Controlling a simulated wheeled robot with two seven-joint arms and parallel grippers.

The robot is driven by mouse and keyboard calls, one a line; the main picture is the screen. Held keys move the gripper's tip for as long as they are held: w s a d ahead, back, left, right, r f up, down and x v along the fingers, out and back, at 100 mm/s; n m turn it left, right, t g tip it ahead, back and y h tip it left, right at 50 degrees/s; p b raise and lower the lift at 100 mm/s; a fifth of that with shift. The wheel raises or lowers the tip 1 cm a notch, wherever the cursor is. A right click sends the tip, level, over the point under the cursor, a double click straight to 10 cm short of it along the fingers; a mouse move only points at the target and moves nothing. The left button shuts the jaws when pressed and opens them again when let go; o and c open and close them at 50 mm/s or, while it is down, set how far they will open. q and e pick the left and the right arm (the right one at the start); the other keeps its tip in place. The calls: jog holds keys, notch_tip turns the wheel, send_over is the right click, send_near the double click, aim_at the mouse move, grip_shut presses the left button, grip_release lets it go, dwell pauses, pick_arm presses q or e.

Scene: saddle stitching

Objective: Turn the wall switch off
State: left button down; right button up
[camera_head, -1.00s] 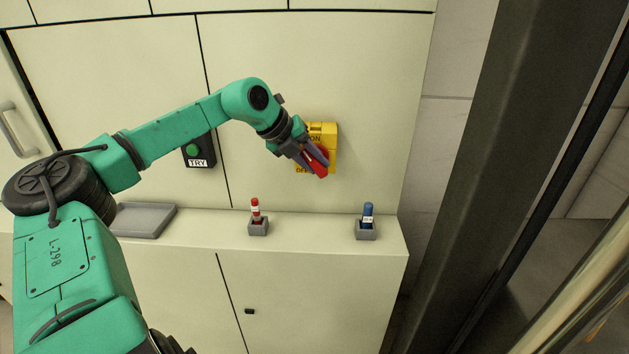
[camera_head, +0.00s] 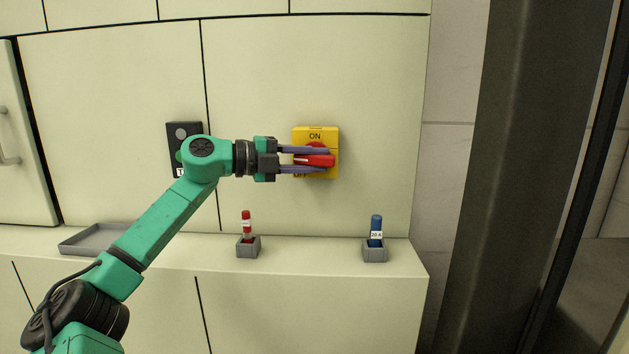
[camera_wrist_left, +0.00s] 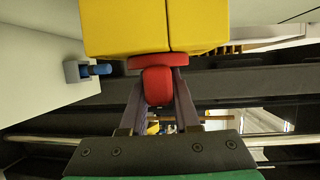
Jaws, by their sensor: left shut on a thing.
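The wall switch is a yellow box (camera_head: 329,134) marked ON at its top, fixed to the pale cabinet wall. Its red rotary handle (camera_head: 320,161) lies roughly horizontal in the head view. My left gripper (camera_head: 322,160) comes in from the left with its fingers level, one above and one below the handle, shut on it. The lower label is mostly hidden by the fingers. In the left wrist view the red handle (camera_wrist_left: 157,86) sits between the two fingers, in front of the yellow box (camera_wrist_left: 125,28). My right gripper is not in view.
A black panel (camera_head: 184,130) with a button is partly hidden behind my left arm. On the ledge stand a red fuse (camera_head: 246,222) and a blue fuse (camera_head: 376,228) in grey holders, and a grey tray (camera_head: 92,240). A dark pillar (camera_head: 490,180) stands at right.

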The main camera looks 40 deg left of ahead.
pick_arm(q)
jog(key=shift+t+h+b, duration=0.3)
jog(key=shift+t+b, duration=0.2)
jog(key=shift+b, duration=0.2)
jog(key=c, duration=0.6)
grip_release()
jog(key=shift+c, duration=0.2)
jog(key=shift+a, duration=0.1)
